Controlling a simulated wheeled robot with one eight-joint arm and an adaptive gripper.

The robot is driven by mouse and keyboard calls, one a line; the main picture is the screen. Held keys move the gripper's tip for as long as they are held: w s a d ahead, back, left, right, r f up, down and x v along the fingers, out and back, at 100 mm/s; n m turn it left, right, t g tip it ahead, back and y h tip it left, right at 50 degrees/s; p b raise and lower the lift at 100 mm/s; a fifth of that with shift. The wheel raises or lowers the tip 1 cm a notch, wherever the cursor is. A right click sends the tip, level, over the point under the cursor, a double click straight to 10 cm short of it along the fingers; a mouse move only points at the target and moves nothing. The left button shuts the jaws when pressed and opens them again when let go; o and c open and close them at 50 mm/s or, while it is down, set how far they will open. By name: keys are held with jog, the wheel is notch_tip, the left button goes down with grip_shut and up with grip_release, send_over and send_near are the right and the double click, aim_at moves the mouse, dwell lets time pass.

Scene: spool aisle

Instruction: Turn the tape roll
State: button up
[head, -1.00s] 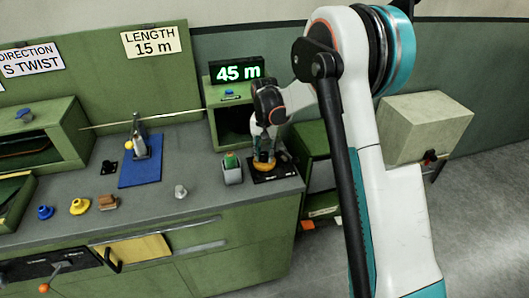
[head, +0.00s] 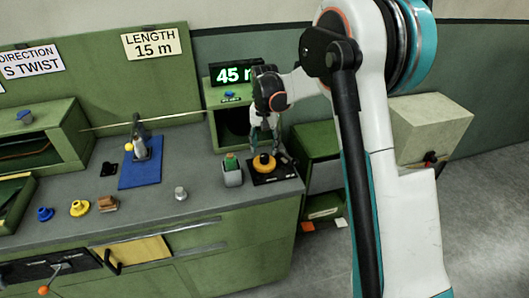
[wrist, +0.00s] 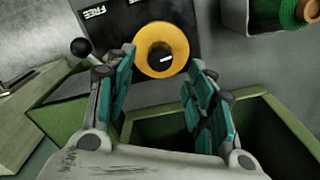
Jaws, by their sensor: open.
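The tape roll (head: 264,162) is a yellow-orange ring lying on a black plate (head: 280,176) at the right end of the workbench. In the wrist view the tape roll (wrist: 161,49) lies beyond and between my fingertips, with a small white mark in its dark centre. My gripper (head: 266,138) is above the roll in the head view. In the wrist view my gripper (wrist: 164,62) shows its teal-padded fingers spread apart with nothing between them. The black plate bears the word FREE beside the roll.
A grey cup with a green item (head: 232,171) stands just left of the plate. A green cubby with a "45 m" display (head: 230,75) rises behind. A black ball knob (wrist: 81,46) is near my left finger. Open green bins (head: 315,145) lie beyond the bench's right edge.

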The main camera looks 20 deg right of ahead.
aim_at(264, 155)
notch_tip(264, 155, up, 8)
jog(key=shift+f, duration=0.25)
jog(key=s+r+n+t, duration=0.1)
jog(key=s+r+t, duration=0.1)
jog(key=s+r, duration=0.5)
jog(key=s+r+n+t, duration=0.15)
jog(key=s+r, duration=0.25)
jog(key=s, duration=0.6)
jog(key=s+f+n+t, duration=0.1)
jog(key=s+t, duration=0.1)
jog(key=s, duration=0.6)
jog(key=s+f+n+t, duration=0.1)
jog(key=s+f+n, duration=0.1)
jog(key=s, duration=0.7)
jog(key=shift+f+t, duration=0.3)
jog(key=shift+t, duration=0.05)
